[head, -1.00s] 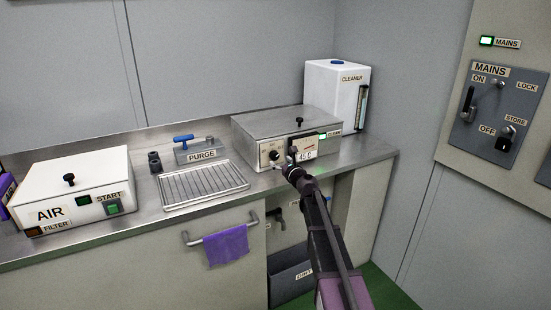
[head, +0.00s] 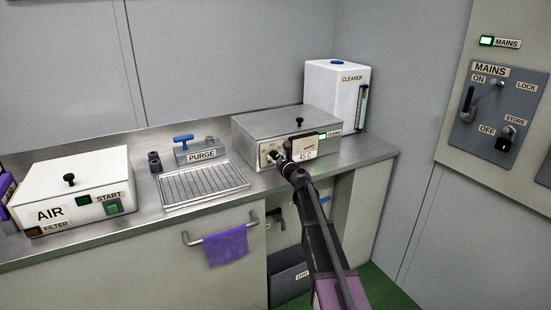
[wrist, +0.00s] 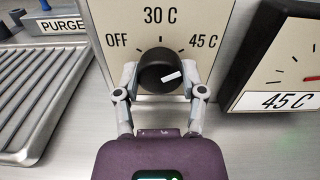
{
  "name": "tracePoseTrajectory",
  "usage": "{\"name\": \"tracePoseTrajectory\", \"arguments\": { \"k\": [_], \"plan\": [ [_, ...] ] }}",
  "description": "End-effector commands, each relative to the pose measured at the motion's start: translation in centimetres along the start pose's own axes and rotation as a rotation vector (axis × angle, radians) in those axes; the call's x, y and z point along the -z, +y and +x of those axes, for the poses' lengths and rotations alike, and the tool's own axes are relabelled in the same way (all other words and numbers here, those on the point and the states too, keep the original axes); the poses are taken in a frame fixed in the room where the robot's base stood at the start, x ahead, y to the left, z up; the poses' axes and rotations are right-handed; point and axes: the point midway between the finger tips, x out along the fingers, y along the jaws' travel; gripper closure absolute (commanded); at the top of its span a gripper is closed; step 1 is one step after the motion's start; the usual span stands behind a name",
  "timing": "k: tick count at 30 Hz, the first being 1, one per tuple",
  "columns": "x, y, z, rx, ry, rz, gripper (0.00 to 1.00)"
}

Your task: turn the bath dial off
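The bath dial is a round black knob (wrist: 152,66) with a white mark, on a cream panel labelled OFF, 30 C and 45 C. The mark lies on the knob's right side, pointing right and slightly up, on the 45 C side. My gripper (wrist: 160,78) is in front of the panel with one finger on each side of the knob. The fingers are spread about the knob's width; whether they touch it I cannot tell. In the head view my gripper (head: 274,158) hides most of the dial on the front of the steel bath (head: 270,126).
A black-framed gauge (wrist: 285,60) labelled 45 C stands close right of the dial. A draining rack (wrist: 40,95) and the PURGE block (head: 201,154) lie to the left. A white CLEANER tank (head: 335,90) stands behind the bath. The counter front is at the arm.

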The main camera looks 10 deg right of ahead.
Motion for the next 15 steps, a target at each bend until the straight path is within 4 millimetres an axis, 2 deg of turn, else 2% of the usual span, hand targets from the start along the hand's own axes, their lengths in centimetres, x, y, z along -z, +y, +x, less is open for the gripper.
{"name": "tracePoseTrajectory", "arguments": {
  "k": [1,2,15],
  "plan": [
    [-0.01,-0.05,0.06,0.001,0.000,0.001,0.90],
    [-0.01,-0.05,0.06,0.001,0.000,0.001,0.95],
    [-0.02,-0.09,0.12,0.002,0.000,-0.049,0.95]
  ]
}}
